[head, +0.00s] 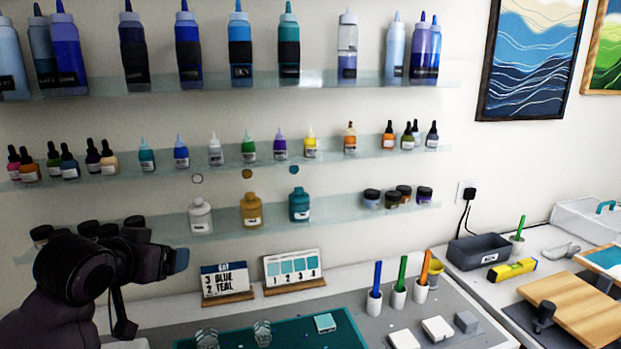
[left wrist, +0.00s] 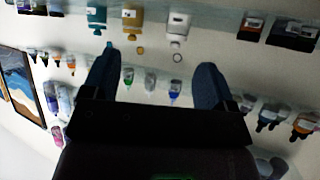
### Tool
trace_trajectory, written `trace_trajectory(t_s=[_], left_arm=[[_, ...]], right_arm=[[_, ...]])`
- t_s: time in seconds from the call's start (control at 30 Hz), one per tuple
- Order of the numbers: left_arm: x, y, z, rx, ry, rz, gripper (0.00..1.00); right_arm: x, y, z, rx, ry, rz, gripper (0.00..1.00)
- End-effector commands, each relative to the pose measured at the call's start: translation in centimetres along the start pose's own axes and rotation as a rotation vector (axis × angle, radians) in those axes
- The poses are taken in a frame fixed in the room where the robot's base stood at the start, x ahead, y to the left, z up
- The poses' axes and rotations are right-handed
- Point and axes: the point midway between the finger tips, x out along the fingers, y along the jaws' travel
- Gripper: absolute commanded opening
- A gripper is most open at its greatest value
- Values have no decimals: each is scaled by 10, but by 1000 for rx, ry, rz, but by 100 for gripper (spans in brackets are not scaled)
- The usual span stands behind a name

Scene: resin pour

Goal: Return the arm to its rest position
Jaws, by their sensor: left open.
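My left arm comes in at the lower left of the head view. Its gripper (head: 160,257) is raised in front of the lower wall shelf, left of the white bottle (head: 200,216). In the left wrist view, which looks upside down, the two dark fingers (left wrist: 157,78) stand wide apart with nothing held between them. Small dropper bottles show in the background between the fingers. The arm hides part of the lower shelf's left end and the bench's left side. My right gripper is in neither view.
Glass shelves (head: 330,153) with bottles line the wall. A grey bin (head: 478,251) stands right.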

Motion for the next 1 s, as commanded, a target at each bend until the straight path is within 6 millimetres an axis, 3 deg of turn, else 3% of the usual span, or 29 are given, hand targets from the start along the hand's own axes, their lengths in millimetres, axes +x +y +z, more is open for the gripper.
trace_trajectory(t_s=[0.03, 0.27, 0.6, 0.8, 1.0], left_arm=[[2, 1, 29, -6, -46, -8, 80], [-7, 7, 138, -21, -225, -45, 80], [-58, 23, 280, -55, -491, -98, 80], [-94, 33, 334, -74, -612, -124, 80], [-124, 41, 368, -89, -703, -142, 80]], right_arm=[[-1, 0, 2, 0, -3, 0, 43], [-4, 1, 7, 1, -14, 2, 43], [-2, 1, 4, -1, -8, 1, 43], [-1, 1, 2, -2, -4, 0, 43], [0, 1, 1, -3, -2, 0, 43]])
